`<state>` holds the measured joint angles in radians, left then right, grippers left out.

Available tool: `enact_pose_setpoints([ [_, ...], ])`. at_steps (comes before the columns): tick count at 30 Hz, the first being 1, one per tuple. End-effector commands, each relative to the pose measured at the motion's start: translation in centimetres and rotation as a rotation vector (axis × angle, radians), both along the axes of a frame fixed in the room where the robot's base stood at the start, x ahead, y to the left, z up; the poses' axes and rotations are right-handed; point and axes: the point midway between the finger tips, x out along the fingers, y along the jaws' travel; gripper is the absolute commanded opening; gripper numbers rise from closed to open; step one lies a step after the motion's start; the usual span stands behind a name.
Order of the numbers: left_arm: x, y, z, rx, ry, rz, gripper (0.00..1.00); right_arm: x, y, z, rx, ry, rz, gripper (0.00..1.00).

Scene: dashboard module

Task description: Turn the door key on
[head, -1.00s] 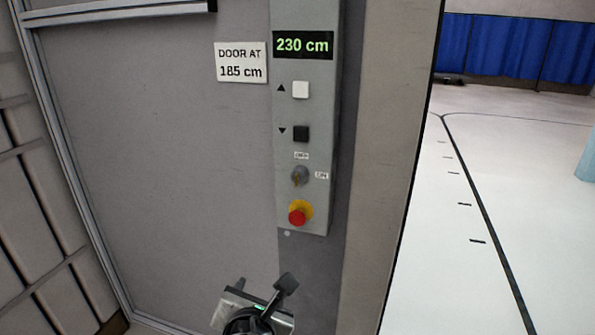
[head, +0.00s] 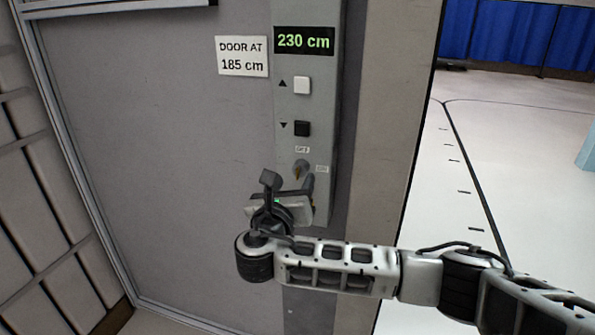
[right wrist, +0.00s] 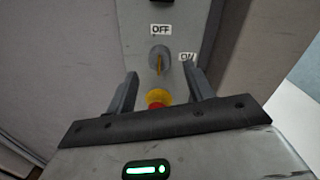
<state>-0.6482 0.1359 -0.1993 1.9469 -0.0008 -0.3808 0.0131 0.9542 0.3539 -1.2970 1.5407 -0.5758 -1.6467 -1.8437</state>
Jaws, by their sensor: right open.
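The key switch (head: 301,168) is a grey round lock with a brass key, low on the grey control panel (head: 318,100). In the right wrist view the key (right wrist: 159,64) stands upright in the lock, in line with the OFF label (right wrist: 161,30) above it. My right gripper (head: 289,181) is open, just below and in front of the key. In the right wrist view its fingers stand either side of the key, apart from it. My left gripper is not in view.
The red stop button on its yellow base (right wrist: 158,97) sits just below the key, between my fingers. Above are a black down button (head: 302,129), a white up button (head: 303,86) and a display reading 230 cm (head: 304,41). A sign reads DOOR AT 185 cm (head: 242,56).

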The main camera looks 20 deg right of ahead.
Motion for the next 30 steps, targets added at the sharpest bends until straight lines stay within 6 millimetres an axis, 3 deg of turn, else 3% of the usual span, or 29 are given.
enact_pose_setpoints([
  [3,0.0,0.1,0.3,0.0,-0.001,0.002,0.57,1.8,-1.2,0.1,-0.001,0.0,-0.003,0.53],
  [9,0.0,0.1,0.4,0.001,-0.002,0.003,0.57,3.6,-2.1,0.0,0.0,0.0,0.001,0.53],
  [20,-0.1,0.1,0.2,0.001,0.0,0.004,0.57,3.9,-2.3,0.0,0.001,0.0,0.001,0.53],
  [24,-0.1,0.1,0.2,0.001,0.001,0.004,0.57,3.9,-2.3,0.0,0.0,0.0,0.001,0.14],
  [25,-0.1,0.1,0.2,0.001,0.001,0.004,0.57,3.9,-2.3,0.0,0.0,0.0,0.001,0.08],
  [30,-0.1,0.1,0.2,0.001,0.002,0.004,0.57,3.9,-2.3,-0.1,0.003,-0.001,0.001,0.08],
])
